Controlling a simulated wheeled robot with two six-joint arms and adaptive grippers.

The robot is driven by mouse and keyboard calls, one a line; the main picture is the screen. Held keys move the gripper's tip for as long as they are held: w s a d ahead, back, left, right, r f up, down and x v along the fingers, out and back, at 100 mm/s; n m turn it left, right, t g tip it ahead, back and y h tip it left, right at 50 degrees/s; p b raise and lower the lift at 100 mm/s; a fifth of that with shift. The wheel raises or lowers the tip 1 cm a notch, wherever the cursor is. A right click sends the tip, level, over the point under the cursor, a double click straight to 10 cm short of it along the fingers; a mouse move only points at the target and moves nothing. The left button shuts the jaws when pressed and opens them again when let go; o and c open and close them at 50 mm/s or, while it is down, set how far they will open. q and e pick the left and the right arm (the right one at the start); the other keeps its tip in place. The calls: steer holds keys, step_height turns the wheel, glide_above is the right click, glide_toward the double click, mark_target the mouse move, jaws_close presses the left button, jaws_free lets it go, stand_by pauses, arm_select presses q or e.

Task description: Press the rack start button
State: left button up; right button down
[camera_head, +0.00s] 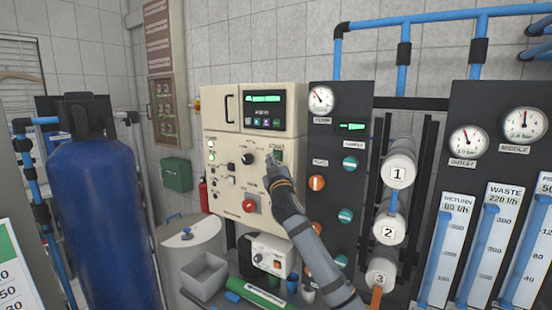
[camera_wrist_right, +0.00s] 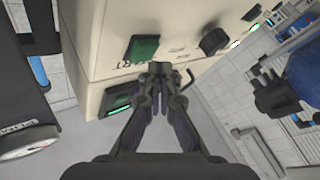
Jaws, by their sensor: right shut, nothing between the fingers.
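The cream control box (camera_head: 225,130) of the rack stands in the middle of the head view. Its green start button (camera_head: 279,153) is at the right of the panel, partly hidden by my right gripper (camera_head: 270,160). In the right wrist view the green button (camera_wrist_right: 142,48) is a square, with the end of a label, "RT", beside it. My right gripper (camera_wrist_right: 160,68) is shut and empty. Its fingertips are close to the panel, beside the button and over the label's edge; I cannot tell whether they touch the panel. My left gripper is not in view.
A black knob (camera_head: 247,158) and a red switch (camera_head: 250,204) are on the same panel. A black panel with a gauge (camera_head: 321,99) and coloured valves stands just right of my arm. A blue tank (camera_head: 100,220) is at the left. A small white device (camera_head: 272,256) is below.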

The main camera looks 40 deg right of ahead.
steer(key=a, duration=0.1)
steer(key=s+a, duration=0.1)
steer(key=a, duration=0.1)
steer(key=s+a, duration=0.1)
steer(key=shift+a, duration=0.35)
stand_by(0.9)
